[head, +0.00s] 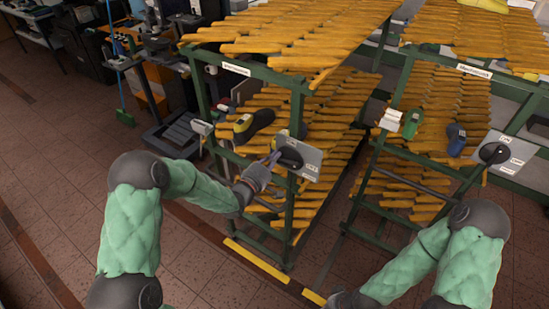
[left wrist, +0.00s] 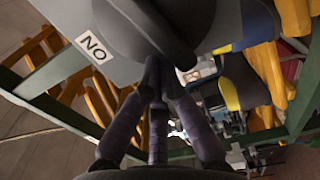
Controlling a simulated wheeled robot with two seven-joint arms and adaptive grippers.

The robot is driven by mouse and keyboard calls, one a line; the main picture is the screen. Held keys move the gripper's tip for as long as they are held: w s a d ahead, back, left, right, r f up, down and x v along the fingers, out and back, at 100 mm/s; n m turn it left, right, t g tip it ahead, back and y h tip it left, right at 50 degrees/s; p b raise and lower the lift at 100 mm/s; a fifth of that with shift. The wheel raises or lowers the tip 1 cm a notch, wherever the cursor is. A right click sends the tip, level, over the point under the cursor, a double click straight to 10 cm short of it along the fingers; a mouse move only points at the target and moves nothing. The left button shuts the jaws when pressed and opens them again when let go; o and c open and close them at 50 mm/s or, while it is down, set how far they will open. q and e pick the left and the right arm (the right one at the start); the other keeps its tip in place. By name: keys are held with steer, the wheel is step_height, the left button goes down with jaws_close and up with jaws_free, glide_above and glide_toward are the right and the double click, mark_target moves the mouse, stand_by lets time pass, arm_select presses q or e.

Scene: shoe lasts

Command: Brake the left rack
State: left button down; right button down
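The left rack (head: 297,210) has a green frame with orange slats. On its front post is a grey switch panel (head: 312,163) with a round dark knob (head: 290,158) and white labels. My left gripper (head: 272,160) is at the left edge of this knob. In the left wrist view, its fingers (left wrist: 158,85) are drawn together, with the tips at or against the dark knob (left wrist: 150,25); exact contact is hidden.
A second rack (head: 430,160) on the right has a similar panel and knob (head: 494,153). A dark shoe last with yellow (head: 253,124) lies on the left rack. Yellow floor marks (head: 257,260) lie in front. Tiled floor at left is clear.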

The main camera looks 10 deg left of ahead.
steer(key=shift+f, duration=0.15)
steer(key=shift+f+b, duration=0.85)
steer(key=shift+f+b, duration=0.7)
